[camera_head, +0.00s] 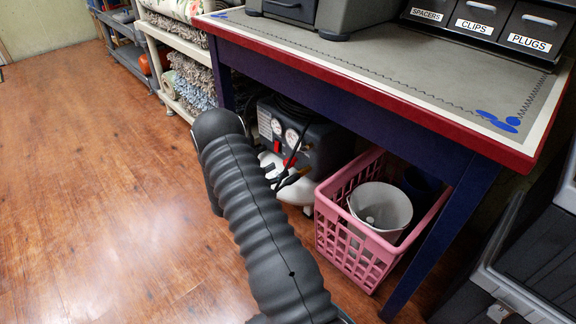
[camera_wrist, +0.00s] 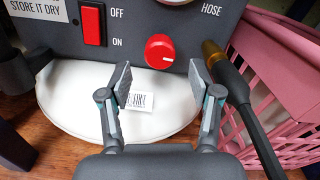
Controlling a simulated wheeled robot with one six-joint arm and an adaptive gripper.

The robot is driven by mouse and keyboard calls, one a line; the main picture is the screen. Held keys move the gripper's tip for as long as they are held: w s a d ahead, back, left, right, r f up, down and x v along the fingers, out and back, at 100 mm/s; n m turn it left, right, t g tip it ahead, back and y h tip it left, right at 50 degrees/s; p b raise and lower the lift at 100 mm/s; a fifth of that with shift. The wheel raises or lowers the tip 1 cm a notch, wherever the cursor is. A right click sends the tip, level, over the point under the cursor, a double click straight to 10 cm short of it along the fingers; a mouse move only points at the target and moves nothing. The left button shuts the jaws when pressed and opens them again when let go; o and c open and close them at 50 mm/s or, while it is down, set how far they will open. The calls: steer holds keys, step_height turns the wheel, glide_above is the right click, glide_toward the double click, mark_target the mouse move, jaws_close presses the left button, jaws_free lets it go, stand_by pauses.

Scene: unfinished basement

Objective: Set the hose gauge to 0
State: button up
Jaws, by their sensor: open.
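The compressor (camera_head: 325,140) stands on the floor under the workbench, partly hidden by my arm. Its grey front panel fills the upper wrist view. Two round white gauges (camera_head: 291,138) show on it in the head view, too small to read. In the wrist view only the bottom edge of the gauge beside the HOSE label (camera_wrist: 211,10) shows; its needle is out of frame. A red round knob (camera_wrist: 160,52) with a white mark sits below that gauge. My gripper (camera_wrist: 160,80) is open and empty in front of the panel, its fingertips either side of and just below the knob.
A red rocker switch (camera_wrist: 92,24) marked OFF and ON is left of the knob. A brass-ended black hose (camera_wrist: 228,80) runs close beside the right finger. A pink crate (camera_head: 335,235) holding a white bucket (camera_head: 381,208) stands to the right. The workbench top (camera_head: 400,75) overhangs.

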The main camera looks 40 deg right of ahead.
mark_target(286, 166)
steer(key=shift+w+d, duration=0.2)
steer(key=shift+d, duration=2.55)
steer(key=c, duration=1.1)
